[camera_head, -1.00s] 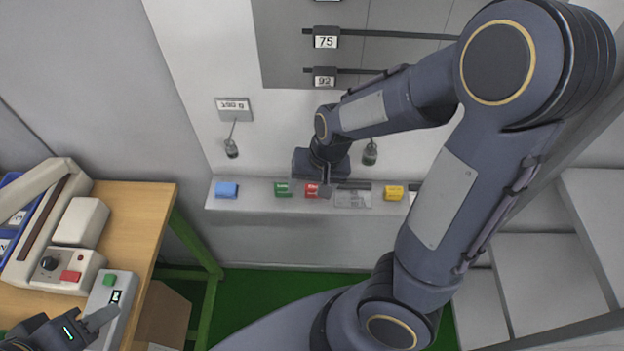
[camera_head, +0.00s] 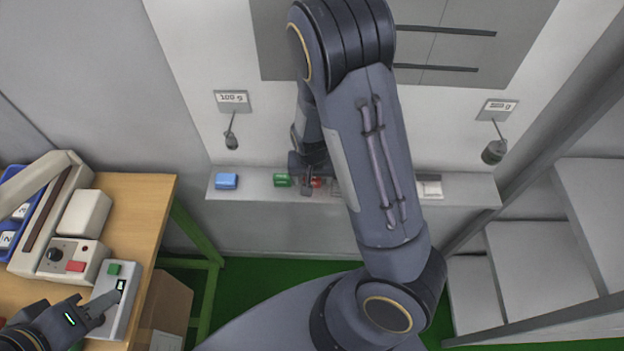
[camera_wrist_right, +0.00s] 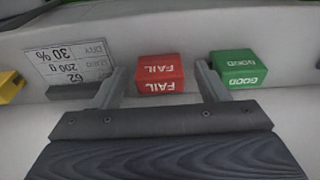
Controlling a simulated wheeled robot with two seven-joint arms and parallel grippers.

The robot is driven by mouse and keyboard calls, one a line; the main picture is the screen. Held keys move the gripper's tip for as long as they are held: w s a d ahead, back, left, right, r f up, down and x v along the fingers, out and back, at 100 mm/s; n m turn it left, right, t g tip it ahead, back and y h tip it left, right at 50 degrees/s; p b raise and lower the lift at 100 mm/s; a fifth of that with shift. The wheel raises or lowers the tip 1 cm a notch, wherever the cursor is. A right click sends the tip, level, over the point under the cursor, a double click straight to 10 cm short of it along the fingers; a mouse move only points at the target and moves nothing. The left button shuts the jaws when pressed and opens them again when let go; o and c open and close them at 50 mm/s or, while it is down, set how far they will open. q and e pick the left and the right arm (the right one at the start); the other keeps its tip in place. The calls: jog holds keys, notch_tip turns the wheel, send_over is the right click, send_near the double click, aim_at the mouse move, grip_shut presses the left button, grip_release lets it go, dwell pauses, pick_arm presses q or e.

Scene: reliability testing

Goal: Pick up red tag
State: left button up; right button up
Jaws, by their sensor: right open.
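The red tag (camera_wrist_right: 160,74), marked FAIL, lies on the grey shelf in the right wrist view. My right gripper (camera_wrist_right: 160,88) is open there, with one finger on each side of the tag and the tag between the fingertips. I cannot tell whether the fingers touch it. In the head view the red tag (camera_head: 316,182) is partly covered by my right gripper (camera_head: 307,185). My left gripper (camera_head: 98,303) is at the lower left above a grey box on the wooden table; its jaws are not clear.
The green tag (camera_wrist_right: 238,67) lies just right of my right gripper's finger in the wrist view. A label plate (camera_wrist_right: 70,62) and a yellow tag (camera_wrist_right: 10,84) are to the left. A blue tag (camera_head: 227,181) sits at the left end of the shelf (camera_head: 255,187).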

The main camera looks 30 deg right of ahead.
jog(key=c, duration=1)
jog(key=shift+c, duration=0.2)
